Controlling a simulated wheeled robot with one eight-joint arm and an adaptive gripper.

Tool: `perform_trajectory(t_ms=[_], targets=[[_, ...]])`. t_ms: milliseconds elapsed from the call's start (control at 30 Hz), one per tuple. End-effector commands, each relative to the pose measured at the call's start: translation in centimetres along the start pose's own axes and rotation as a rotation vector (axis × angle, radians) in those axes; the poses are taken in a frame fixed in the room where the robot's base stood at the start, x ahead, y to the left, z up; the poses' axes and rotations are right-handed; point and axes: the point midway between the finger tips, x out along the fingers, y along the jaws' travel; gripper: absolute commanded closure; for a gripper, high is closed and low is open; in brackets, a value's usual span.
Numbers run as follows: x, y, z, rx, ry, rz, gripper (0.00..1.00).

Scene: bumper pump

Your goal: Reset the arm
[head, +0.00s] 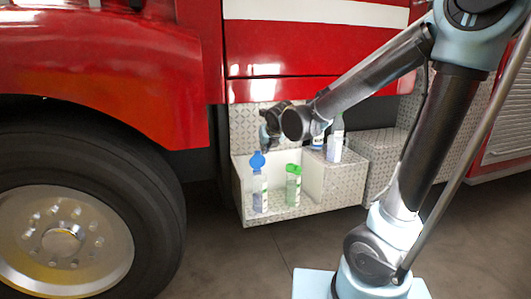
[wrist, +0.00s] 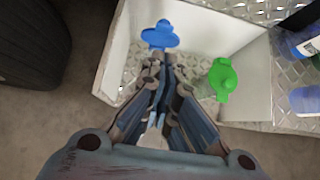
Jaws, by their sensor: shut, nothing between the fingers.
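My arm reaches across the head view from the right to a diamond-plate step box on the red truck. My gripper (head: 266,144) is shut and empty, just above the blue-capped bottle (head: 259,190). In the wrist view my gripper (wrist: 160,62) points at the box, with its fingertips close below the blue cap (wrist: 160,36). I cannot tell whether they touch it. The green-capped bottle (head: 293,188) stands upright to the right of the blue-capped one, and its green cap shows in the wrist view (wrist: 222,79).
The open compartment (head: 313,184) has white walls and a diamond-plate floor. More bottles (head: 335,142) stand on the raised plate to its right. A large truck wheel (head: 70,230) is at the left, red body panels (head: 310,92) are above, and grey floor (head: 235,262) lies in front.

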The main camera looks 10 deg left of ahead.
Motion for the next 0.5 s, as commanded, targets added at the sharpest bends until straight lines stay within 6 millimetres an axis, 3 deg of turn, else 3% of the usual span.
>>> perform_trajectory(t_ms=[133, 233, 500], targets=[[-0.6, -1.0, -0.4, 0.059, 0.01, -0.012, 1.0], [-1.4, -3.1, -1.4, 0.199, 0.032, -0.039, 1.0], [-5.1, -10.8, -6.7, 0.819, 0.097, -0.173, 1.0]])
